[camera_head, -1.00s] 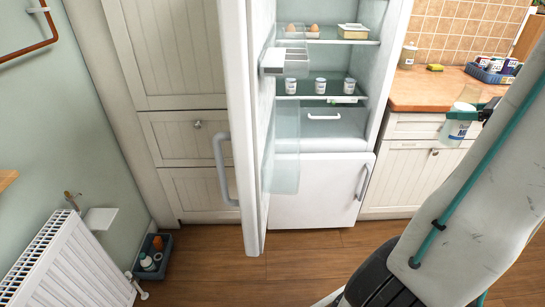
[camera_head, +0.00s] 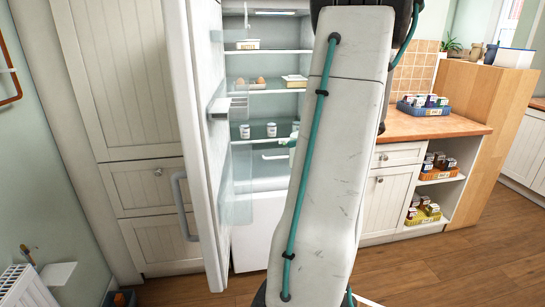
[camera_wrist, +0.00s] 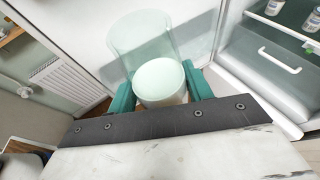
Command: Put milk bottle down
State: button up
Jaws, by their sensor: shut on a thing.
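In the wrist view my gripper (camera_wrist: 160,92) has its two teal fingers closed on the sides of the milk bottle (camera_wrist: 162,80), a pale, whitish round shape seen end-on. In the head view my arm hides nearly all of the gripper and bottle. The fridge (camera_head: 262,200) stands open, its door (camera_head: 200,130) swung to the left. The bottle is in front of the open fridge, close to a clear door bin (camera_wrist: 135,38) in the wrist view. I cannot tell whether it touches anything.
A drawer with a white handle (camera_wrist: 280,60) is below. To the right, a wooden counter (camera_head: 430,123) carries a blue crate (camera_head: 423,109). A radiator (camera_head: 25,288) stands at the lower left.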

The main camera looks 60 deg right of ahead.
jog(key=w+a, duration=1)
jog(key=w, duration=0.5)
jog(key=shift+w+a+f, duration=0.2)
jog(key=shift+f, duration=1.7)
jog(key=shift+w+a+f, duration=0.15)
jog(key=shift+f, duration=1.75)
jog(key=shift+w+a+f, duration=0.2)
jog(key=shift+f, duration=1.7)
jog(key=shift+f, duration=0.1)
jog(key=o, duration=1.3)
